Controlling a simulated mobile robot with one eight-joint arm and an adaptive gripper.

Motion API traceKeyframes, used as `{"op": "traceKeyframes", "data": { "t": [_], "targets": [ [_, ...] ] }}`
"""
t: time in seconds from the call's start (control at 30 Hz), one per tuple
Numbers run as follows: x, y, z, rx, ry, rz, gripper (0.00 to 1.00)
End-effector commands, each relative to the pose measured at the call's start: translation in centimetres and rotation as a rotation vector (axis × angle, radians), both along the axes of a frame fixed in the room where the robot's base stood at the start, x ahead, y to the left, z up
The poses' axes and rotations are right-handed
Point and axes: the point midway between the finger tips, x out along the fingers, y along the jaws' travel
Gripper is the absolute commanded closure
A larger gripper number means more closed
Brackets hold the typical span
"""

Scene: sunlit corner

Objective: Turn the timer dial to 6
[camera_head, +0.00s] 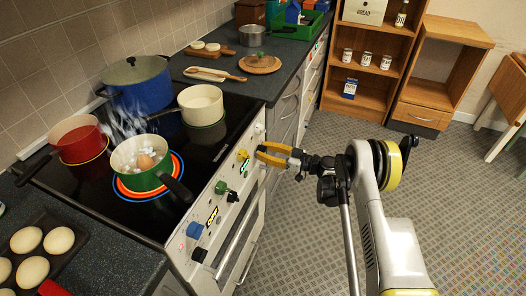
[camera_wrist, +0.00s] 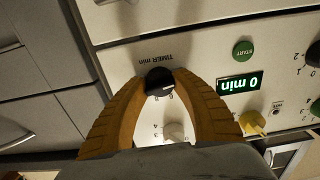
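The timer dial (camera_wrist: 159,80) is a small black knob with a white mark, under the printed words "TIMER min" on the white panel. The wrist view is upside down to the lettering. My gripper (camera_wrist: 160,78) has its two orange fingers on either side of the dial, their tips appearing to touch it. The green display (camera_wrist: 239,83) reads "0 min", and a green START button (camera_wrist: 243,48) sits near it. In the head view my gripper (camera_head: 262,152) is at the stove's front panel, and the dial is hidden there.
A white knob (camera_wrist: 174,132) lies between the fingers, and a yellow knob (camera_wrist: 253,122) is to their right. The floor to the right is clear.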

Motion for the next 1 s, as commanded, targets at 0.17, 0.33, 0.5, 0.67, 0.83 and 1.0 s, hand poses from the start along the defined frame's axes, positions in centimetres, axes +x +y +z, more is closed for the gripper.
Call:
{"op": "traceKeyframes", "data": {
  "t": [0.17,0.33,0.5,0.67,0.83,1.0],
  "targets": [
    [-0.02,0.00,-0.01,0.003,0.008,0.001,0.99],
    [-0.03,-0.01,-0.02,0.018,0.050,0.001,0.99],
    [0.00,-0.01,-0.02,0.052,0.143,0.001,0.99],
    [0.00,-0.01,-0.02,0.098,0.270,0.001,0.99],
    [-0.01,-0.02,-0.02,0.153,0.422,0.001,0.99],
    [-0.01,-0.02,-0.03,0.208,0.575,0.000,0.99]
  ]
}}
